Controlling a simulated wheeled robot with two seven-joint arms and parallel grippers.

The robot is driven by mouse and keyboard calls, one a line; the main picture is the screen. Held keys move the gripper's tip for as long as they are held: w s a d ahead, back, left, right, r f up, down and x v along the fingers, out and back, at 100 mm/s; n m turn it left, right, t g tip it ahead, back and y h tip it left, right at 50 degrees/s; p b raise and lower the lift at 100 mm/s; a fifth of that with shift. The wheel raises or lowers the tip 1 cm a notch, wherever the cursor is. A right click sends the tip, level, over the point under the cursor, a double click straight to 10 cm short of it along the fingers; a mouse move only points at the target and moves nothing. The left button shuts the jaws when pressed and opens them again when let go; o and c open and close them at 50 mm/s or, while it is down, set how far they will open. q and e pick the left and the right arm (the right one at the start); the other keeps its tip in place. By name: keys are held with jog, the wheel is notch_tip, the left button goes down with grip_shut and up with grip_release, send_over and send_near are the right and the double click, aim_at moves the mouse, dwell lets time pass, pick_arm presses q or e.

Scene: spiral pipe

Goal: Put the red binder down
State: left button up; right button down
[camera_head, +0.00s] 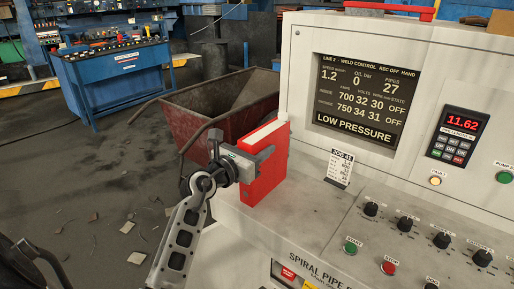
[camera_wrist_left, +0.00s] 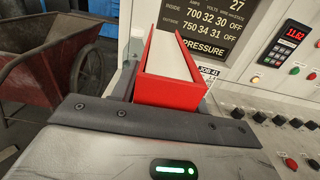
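The red binder (camera_head: 267,178) stands upright at the left end of the grey console top (camera_head: 305,215), next to the screen housing. Its bottom edge is at or very near the surface; I cannot tell whether it touches. White pages show along its top. My left gripper (camera_head: 243,161) is at the binder's left side, with a grey finger across its near face, and looks shut on it. In the left wrist view the binder (camera_wrist_left: 168,92) rises just beyond the gripper's dark bar, with a finger (camera_wrist_left: 126,77) at its left; the other finger is hidden. My right gripper is not in view.
A job card (camera_head: 340,167) stands on the console right of the binder. Knobs and buttons (camera_head: 388,267) fill the sloping front panel. A rusty red cart (camera_head: 215,105) is behind the gripper at left. The console top between binder and card is bare.

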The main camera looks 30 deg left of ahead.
pick_arm(q)
jog(key=shift+o, duration=1.2)
jog(key=shift+r, duration=0.1)
jog(key=shift+r, duration=0.2)
jog(key=s+b, duration=0.1)
jog(key=s, duration=1)
jog(key=s+d+f+n+g, duration=0.2)
jog(key=s+d+f+n, duration=0.3)
jog(key=f+n, duration=0.4)
jog(key=s+d+f+n+g+h, duration=0.1)
jog(key=s+d+f+n+g, duration=0.2)
jog(key=n, duration=1)
jog(key=s+d+f+n+g, duration=0.2)
jog(key=s+d+f+n, duration=0.5)
jog(key=d+f+n, duration=0.4)
notch_tip(320, 180, down, 4)
jog(key=shift+d+f+n+g+h, duration=0.3)
jog(key=shift+n+g, duration=0.1)
jog(key=shift+n, duration=0.2)
